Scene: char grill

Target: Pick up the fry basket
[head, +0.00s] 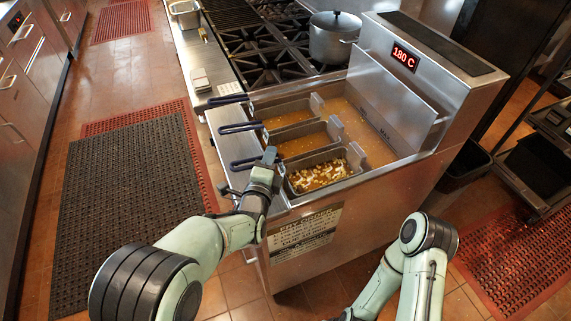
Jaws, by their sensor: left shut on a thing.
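The nearest fry basket (355,154) sits in the fryer, holding pale and brown fried pieces. Its dark handle (243,163) points left over the fryer's edge. My left gripper (271,154) is at this handle, close to the basket's left end, and is shut on it. The fingertips are small and partly hidden by the gripper's own body. Two more baskets sit behind it in the oil, with a middle handle (240,127) and a far handle (228,99). My right arm reaches down to the bottom edge, and its gripper is out of the picture.
The fryer (432,94) has a raised back panel with a red "180 C" display. A stove with a lidded pot (333,38) stands behind the baskets. A dark rack (545,150) is at the right. Floor mats (125,190) lie at the left.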

